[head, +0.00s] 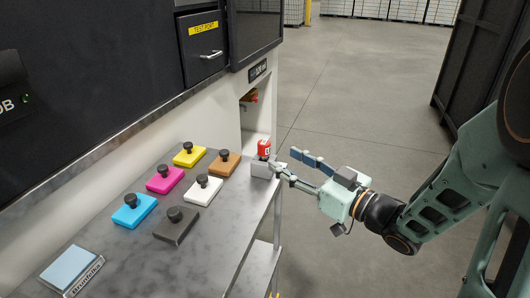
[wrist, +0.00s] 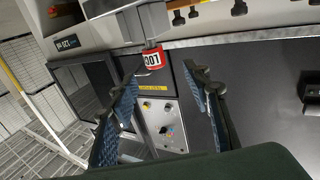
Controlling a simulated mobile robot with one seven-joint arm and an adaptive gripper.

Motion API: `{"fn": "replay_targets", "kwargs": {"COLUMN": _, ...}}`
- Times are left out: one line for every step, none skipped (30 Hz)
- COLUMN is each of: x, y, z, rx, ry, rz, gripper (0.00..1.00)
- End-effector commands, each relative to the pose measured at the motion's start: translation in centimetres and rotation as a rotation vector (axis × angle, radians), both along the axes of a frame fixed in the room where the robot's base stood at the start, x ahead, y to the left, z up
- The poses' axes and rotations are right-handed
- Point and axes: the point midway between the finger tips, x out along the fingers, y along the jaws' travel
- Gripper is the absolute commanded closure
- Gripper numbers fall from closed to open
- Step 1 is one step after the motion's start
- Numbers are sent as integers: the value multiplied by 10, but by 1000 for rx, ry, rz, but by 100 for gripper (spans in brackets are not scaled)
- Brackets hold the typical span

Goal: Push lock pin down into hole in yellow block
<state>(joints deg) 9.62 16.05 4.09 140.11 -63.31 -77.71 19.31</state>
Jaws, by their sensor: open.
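The yellow block (head: 181,160) lies at the back of the grey counter in the head view. A black knobbed pin (head: 188,146) stands upright on it; how deep it sits in its hole I cannot tell. My gripper (head: 288,161) is open and empty, well to the right of the yellow block, by the counter's right edge. Its fingers point left toward a red can (head: 264,145).
Pink (head: 165,181), blue (head: 133,212), white (head: 202,190), brown (head: 225,165) and dark grey (head: 174,227) blocks, each with a black knob, share the counter. The can stands on a small grey base (head: 259,169). Machine panels rise behind. Open floor lies right.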

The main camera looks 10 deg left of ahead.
Motion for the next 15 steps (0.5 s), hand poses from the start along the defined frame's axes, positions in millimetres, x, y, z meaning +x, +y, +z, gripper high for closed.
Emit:
{"fn": "replay_targets", "kwargs": {"x": 4, "y": 9, "z": -1, "rx": 0, "ry": 0, "rz": 6, "gripper": 56}}
{"fn": "replay_targets", "kwargs": {"x": 7, "y": 13, "z": -1, "rx": 0, "ry": 0, "rz": 5, "gripper": 56}}
{"fn": "replay_targets", "kwargs": {"x": 11, "y": 19, "z": -1, "rx": 1, "ry": -1, "rz": 5, "gripper": 56}}
{"fn": "replay_targets", "kwargs": {"x": 14, "y": 22, "z": -1, "rx": 1, "ry": -1, "rz": 4, "gripper": 56}}
{"fn": "replay_targets", "kwargs": {"x": 17, "y": 25, "z": -1, "rx": -1, "ry": -1, "rz": 3, "gripper": 56}}
{"fn": "replay_targets", "kwargs": {"x": 19, "y": 29, "z": -1, "rx": -1, "ry": -1, "rz": 3, "gripper": 56}}
{"fn": "replay_targets", "kwargs": {"x": 21, "y": 31, "z": -1, "rx": 0, "ry": 0, "rz": 1, "gripper": 56}}
{"fn": "replay_targets", "kwargs": {"x": 23, "y": 32, "z": -1, "rx": 0, "ry": 0, "rz": 1, "gripper": 56}}
{"fn": "replay_targets", "kwargs": {"x": 24, "y": 34, "z": -1, "rx": 1, "ry": 1, "rz": 0, "gripper": 56}}
{"fn": "replay_targets", "kwargs": {"x": 25, "y": 35, "z": -1, "rx": 0, "ry": 1, "rz": 0, "gripper": 56}}
{"fn": "replay_targets", "kwargs": {"x": 27, "y": 37, "z": -1, "rx": -1, "ry": 1, "rz": 1, "gripper": 56}}
{"fn": "replay_targets", "kwargs": {"x": 29, "y": 40, "z": -2, "rx": 0, "ry": 0, "rz": 1, "gripper": 56}}
{"fn": "replay_targets", "kwargs": {"x": 32, "y": 42, "z": -2, "rx": 0, "ry": 0, "rz": 1, "gripper": 56}}
{"fn": "replay_targets", "kwargs": {"x": 35, "y": 45, "z": -2, "rx": 1, "ry": -1, "rz": 1, "gripper": 56}}
{"fn": "replay_targets", "kwargs": {"x": 40, "y": 50, "z": -3, "rx": 1, "ry": -1, "rz": 2, "gripper": 56}}
